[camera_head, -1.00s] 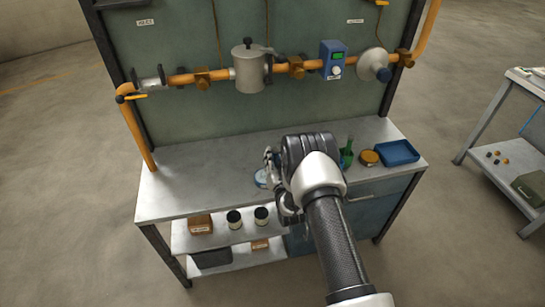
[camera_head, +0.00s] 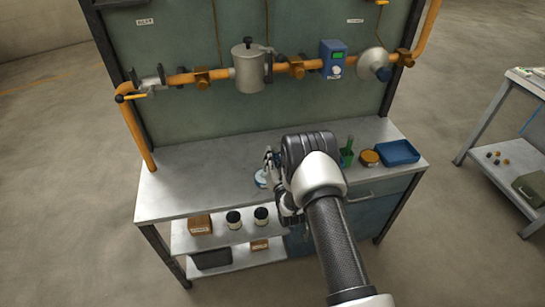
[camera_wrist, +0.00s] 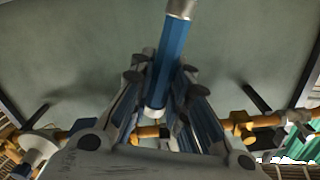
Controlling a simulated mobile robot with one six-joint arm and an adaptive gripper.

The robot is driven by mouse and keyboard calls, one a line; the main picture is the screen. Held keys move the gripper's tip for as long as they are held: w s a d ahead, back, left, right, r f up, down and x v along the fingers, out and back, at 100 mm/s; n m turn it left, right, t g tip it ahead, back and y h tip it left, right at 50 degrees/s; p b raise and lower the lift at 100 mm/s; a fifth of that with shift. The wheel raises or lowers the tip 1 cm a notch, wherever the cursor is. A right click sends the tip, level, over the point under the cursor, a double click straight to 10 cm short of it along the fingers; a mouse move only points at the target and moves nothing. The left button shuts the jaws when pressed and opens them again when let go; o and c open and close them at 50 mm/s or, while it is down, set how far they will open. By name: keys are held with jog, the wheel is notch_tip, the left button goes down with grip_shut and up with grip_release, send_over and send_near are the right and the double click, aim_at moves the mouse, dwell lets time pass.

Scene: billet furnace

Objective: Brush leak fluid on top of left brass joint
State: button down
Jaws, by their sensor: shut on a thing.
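My gripper (camera_head: 272,166) hangs over the bench top, just above a small white and blue dish (camera_head: 261,179) that it partly hides. In the wrist view my gripper (camera_wrist: 160,78) is shut on a blue-handled brush (camera_wrist: 172,55) with a silver metal collar; its bristles are out of view. The left brass joint (camera_head: 202,78) sits on the orange pipe, left of the grey canister, well up and left of my gripper. A second brass joint (camera_head: 296,67) sits right of the canister. I cannot tell whether the brush touches the dish.
The orange pipe (camera_head: 180,79) carries a grey canister (camera_head: 249,70), a blue meter (camera_head: 333,59) and a round grey part (camera_head: 373,63). A green container (camera_head: 347,154), an orange-lidded tin (camera_head: 369,158) and a blue tray (camera_head: 398,152) stand at right. The bench's left part is clear.

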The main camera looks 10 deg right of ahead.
jog(key=shift+s, duration=0.1)
dwell(0.3)
jog(key=shift+r+p, duration=1.9)
jog(key=shift+r, duration=1.55)
